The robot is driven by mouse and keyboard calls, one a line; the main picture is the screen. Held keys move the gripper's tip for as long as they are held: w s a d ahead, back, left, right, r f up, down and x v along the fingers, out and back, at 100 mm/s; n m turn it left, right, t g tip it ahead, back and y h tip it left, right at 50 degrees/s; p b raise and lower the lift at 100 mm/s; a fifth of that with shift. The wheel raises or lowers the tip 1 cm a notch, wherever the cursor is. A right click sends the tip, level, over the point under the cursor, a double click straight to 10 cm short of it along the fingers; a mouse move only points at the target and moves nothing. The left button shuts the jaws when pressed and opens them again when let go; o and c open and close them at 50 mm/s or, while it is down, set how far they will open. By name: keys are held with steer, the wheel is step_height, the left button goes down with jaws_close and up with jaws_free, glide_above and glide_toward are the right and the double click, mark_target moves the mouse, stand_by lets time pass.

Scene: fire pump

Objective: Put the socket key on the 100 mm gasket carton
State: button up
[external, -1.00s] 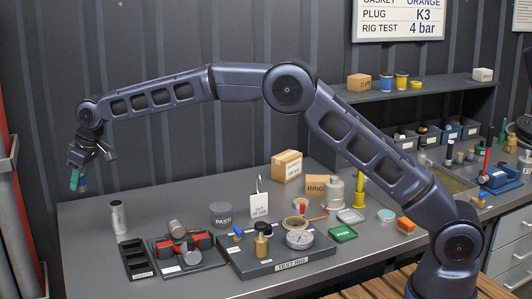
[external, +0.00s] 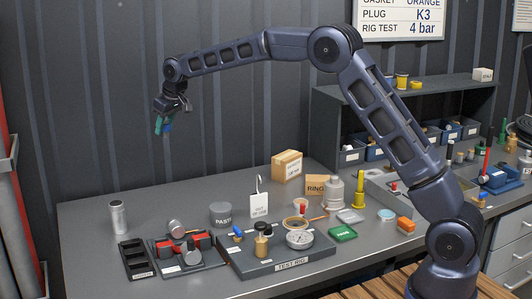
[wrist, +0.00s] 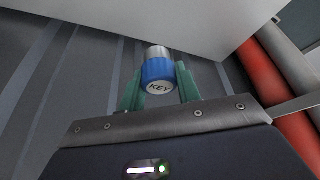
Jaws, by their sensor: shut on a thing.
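My gripper (external: 162,126) is raised high above the left end of the bench, its green fingers pointing down. It is shut on the socket key (wrist: 158,73), which has a blue cap marked KEY and a grey metal end. The key sits between the fingers in the wrist view, and a bit of blue shows at the fingertips in the external view. A brown carton (external: 287,165) with a white label stands at the back of the bench, well right of and below my gripper. Its label is too small to read, so I cannot confirm that it is the 100 mm gasket carton.
A smaller RING carton (external: 316,186) stands right of the brown carton. A white tag with a shackle (external: 259,205) stands in front. The paste tub (external: 221,213), test rig (external: 292,264), and black tray (external: 135,259) occupy the front. The back left bench is clear.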

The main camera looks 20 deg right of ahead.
steer(key=w+d+r+m+h, duration=0.1)
steer(key=w+d+m, duration=0.1)
steer(key=d, duration=0.9)
steer(key=w+d+r+m, duration=0.1)
steer(key=w+d+r, duration=0.15)
steer(key=d, duration=0.95)
steer(key=m+h, duration=0.1)
steer(key=m, duration=0.3)
glide_above(285, 153)
steer(key=s, duration=0.2)
steer(key=shift+t, duration=0.5)
step_height(285, 153, down, 19)
steer(key=shift+a, duration=0.1)
steer(key=o, duration=1)
steer(key=shift+f, duration=0.15)
